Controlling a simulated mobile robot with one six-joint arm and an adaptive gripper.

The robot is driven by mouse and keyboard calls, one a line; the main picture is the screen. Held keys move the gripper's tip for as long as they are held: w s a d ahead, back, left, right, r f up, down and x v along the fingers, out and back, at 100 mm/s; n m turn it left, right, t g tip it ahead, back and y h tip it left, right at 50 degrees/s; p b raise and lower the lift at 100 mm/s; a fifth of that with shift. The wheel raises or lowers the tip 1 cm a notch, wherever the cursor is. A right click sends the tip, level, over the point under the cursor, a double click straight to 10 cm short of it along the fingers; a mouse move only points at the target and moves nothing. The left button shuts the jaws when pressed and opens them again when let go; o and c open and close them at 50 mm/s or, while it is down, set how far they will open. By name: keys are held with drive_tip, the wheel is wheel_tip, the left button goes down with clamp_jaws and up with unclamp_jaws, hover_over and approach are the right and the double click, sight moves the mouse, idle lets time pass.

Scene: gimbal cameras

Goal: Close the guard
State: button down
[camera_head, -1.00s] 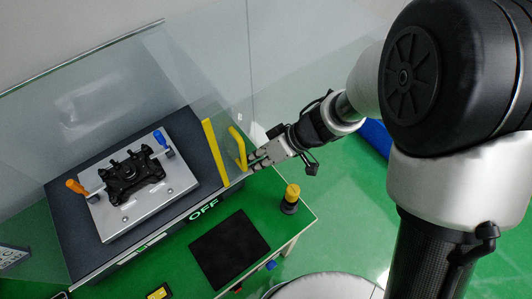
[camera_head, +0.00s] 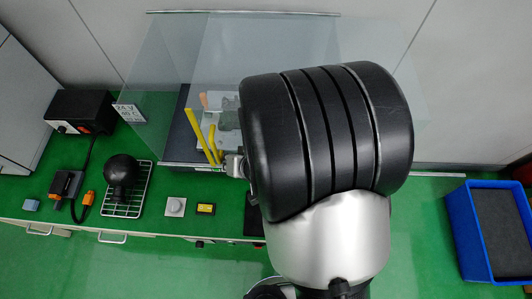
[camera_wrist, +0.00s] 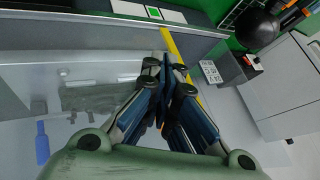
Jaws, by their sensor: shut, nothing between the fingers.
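The guard is a clear enclosure (camera_head: 160,80) over the bench. Its sliding panel has a yellow edge strip (camera_head: 196,130) and a yellow handle (camera_head: 212,145), now toward the left end. The yellow strip also shows in the wrist view (camera_wrist: 172,48). Behind the clear panels is the fixture plate with an orange clamp handle (camera_head: 203,100); its blue clamp handle (camera_wrist: 42,145) shows in the wrist view. My gripper (camera_head: 232,166) is shut and empty, just right of the yellow handle; its fingers (camera_wrist: 172,75) show close to the yellow strip. My arm hides much of the enclosure; contact is unclear.
A blue crate (camera_head: 462,230) stands at the right.

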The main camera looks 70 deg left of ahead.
drive_tip(key=s+a, duration=0.3)
drive_tip(key=s, duration=0.6)
drive_tip(key=s+a, duration=0.3)
drive_tip(key=s, duration=0.5)
drive_tip(key=shift+s+a, duration=0.25)
drive_tip(key=shift+s, duration=0.1)
drive_tip(key=shift+r, duration=0.1)
